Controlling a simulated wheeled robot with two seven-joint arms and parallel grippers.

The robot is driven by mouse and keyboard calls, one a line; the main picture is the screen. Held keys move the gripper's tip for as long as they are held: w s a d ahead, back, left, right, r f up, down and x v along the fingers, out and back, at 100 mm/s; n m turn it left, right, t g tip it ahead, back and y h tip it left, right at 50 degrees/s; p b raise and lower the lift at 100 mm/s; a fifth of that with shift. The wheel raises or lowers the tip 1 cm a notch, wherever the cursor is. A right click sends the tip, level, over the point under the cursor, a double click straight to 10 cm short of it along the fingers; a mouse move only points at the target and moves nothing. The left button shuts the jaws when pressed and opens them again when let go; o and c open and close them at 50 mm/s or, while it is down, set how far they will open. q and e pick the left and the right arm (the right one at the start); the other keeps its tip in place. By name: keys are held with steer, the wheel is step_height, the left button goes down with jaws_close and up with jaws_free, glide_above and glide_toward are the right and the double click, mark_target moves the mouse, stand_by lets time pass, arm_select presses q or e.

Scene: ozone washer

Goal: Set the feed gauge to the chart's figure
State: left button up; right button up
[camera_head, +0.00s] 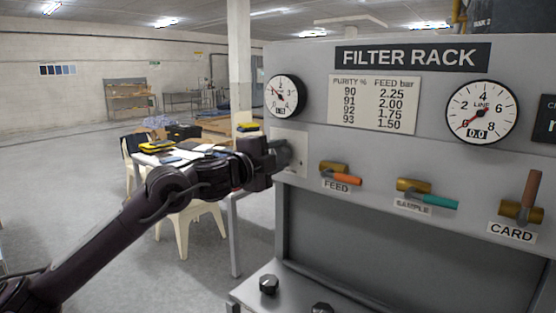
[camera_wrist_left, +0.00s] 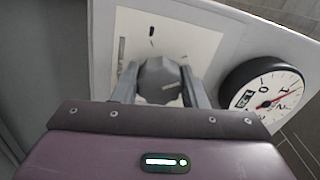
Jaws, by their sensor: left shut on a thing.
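The purity and feed chart (camera_head: 374,104) on the filter rack lists 90 to 2.25, 91 to 2.00, 92 to 1.75 and 93 to 1.50 bar. A round gauge (camera_head: 285,96) with a red needle is at the panel's left, above my left gripper; its small digital figure is too small to read surely. The gauge also shows in the left wrist view (camera_wrist_left: 266,98), at the right. My left gripper (camera_head: 282,154) is shut on a dark grey knob (camera_wrist_left: 161,82) on a pale plate (camera_head: 294,139). The gripper mostly hides the knob in the head view. My right gripper is out of view.
The LINE gauge (camera_head: 482,112) reads 0.0. Below are the orange FEED lever (camera_head: 347,180), the teal SAMPLE lever (camera_head: 440,202) and the brown CARD lever (camera_head: 531,190). Dark knobs (camera_head: 268,284) stand on the lower ledge. A cluttered table and chairs are behind at left.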

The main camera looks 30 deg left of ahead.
arm_select(q)
steer(key=shift+m, duration=0.6)
steer(key=o, duration=1)
steer(key=s+b, duration=0.2)
steer(key=b, duration=0.1)
steer(key=s+b, duration=0.5)
steer(key=b, duration=0.1)
steer(key=shift+s+a+b, duration=0.3)
steer(key=shift+s, duration=0.1)
